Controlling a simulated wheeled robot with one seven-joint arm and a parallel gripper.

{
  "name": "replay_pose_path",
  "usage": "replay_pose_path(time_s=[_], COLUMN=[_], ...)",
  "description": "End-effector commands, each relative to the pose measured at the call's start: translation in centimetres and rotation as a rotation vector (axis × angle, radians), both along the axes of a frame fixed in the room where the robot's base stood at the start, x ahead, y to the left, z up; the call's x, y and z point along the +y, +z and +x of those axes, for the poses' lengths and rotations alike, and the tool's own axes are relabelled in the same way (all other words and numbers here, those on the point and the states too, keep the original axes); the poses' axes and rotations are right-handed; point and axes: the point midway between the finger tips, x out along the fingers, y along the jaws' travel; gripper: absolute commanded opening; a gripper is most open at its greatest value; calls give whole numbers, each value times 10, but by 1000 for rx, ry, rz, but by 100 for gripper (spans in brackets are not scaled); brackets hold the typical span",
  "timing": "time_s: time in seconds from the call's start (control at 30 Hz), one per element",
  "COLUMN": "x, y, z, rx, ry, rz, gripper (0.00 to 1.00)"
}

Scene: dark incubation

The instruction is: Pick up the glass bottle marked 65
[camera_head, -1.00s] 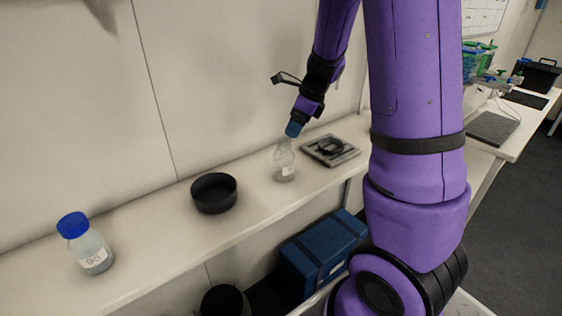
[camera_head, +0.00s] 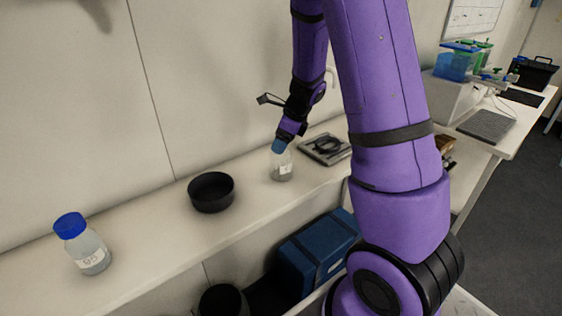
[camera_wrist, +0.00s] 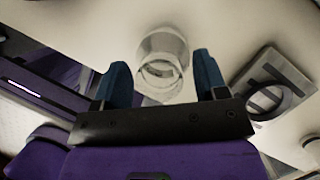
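A clear glass bottle (camera_head: 281,169) without a cap stands upright on the white shelf. It has a small white label whose number I cannot read. The same bottle shows in the wrist view (camera_wrist: 163,52), with its open round mouth toward the camera. My gripper (camera_wrist: 161,60) is open, with one blue finger on each side of the bottle's mouth and a gap to each. In the head view my gripper (camera_head: 279,146) is at the bottle's top. A second bottle (camera_head: 91,254) with a blue cap stands at the left, its label reading about 95.
A black round dish (camera_head: 212,192) sits on the shelf (camera_head: 150,237) between the bottles. A flat grey device (camera_head: 325,149) with a dark ring lies close right of the uncapped bottle. A wall runs behind; a blue box (camera_head: 318,250) is below.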

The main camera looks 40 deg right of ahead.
Motion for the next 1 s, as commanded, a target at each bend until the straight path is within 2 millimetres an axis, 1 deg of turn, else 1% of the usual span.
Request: replay_pose_path(time_s=[0.03, 0.07, 0.1, 0.17, 0.2, 0.27, 0.3, 0.6, 0.73, 0.87, 1.0], x=[0, 0, 0, 0, 0, 0, 0, 0, 0, 0, 0], y=[0, 0, 0, 0, 0, 0, 0, 0, 4, 14, 32], z=[0, 0, 0, 0, 0, 0, 0, 0, 0, 1, 1], rx=[0, 0, 0, 0, 0, 0, 0, 0, -1, -3, -6], ry=[0, 0, 0, 0, 0, 0, 0, 1, 2, 1, 2], rz=[0, 0, 0, 0, 0, 0, 0, 0, -1, -1, 0], gripper=[54, 47, 38, 24, 15, 1, 0, 0, 0, 0, 0])
